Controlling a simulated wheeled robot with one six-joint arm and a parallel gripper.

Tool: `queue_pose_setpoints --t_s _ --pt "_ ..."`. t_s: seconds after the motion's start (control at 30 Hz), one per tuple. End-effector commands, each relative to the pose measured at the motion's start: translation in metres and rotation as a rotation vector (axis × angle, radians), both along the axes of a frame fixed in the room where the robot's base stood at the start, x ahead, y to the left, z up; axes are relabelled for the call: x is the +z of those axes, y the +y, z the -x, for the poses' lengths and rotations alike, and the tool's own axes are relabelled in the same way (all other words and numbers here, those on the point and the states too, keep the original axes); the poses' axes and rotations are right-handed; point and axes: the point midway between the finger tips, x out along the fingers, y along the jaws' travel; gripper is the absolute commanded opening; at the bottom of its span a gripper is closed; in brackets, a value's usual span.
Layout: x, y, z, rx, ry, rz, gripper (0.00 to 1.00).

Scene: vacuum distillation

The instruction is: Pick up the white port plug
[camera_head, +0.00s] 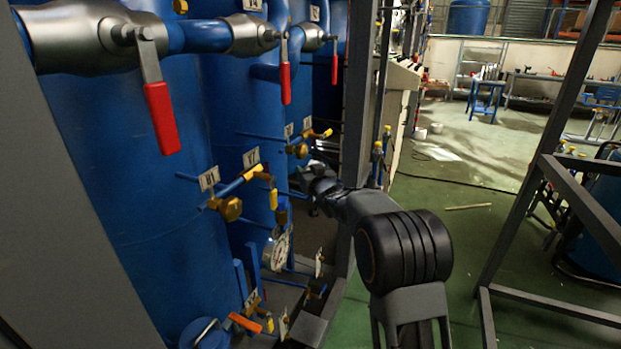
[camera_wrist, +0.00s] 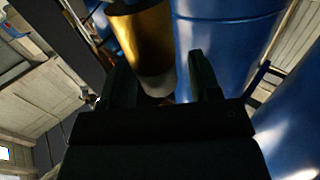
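In the wrist view, a pale grey-white end piece (camera_wrist: 157,84), likely the white port plug, shows at the lower end of a brass cylinder (camera_wrist: 143,40). My gripper (camera_wrist: 160,62) is open, with one dark finger on each side of this piece. There is a gap to the right finger; whether the left finger touches it I cannot tell. The lower part of the piece is dark or hidden behind the gripper body. In the head view, my gripper (camera_head: 314,182) is small and dark by the blue pipework, and the plug cannot be made out there.
Blue tanks (camera_head: 140,215) stand close at the left, with red-handled valves (camera_head: 162,118) and brass valves (camera_head: 230,208) jutting out. A dark upright post (camera_head: 358,95) stands close to my arm. Open green floor (camera_head: 450,225) lies right.

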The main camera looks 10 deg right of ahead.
Motion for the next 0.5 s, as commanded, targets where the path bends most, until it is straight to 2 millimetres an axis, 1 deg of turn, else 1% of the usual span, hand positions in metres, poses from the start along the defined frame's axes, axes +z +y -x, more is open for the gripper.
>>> queue_pose_setpoints --t_s 0.03,0.4,0.5 --pt "0.0001 -0.0001 0.0001 0.0 0.0 0.0 0.52" --pt "0.0001 -0.0002 0.0003 0.0 0.0 0.0 0.17" --pt "0.0002 -0.0002 0.0003 0.0 0.0 0.0 0.09"
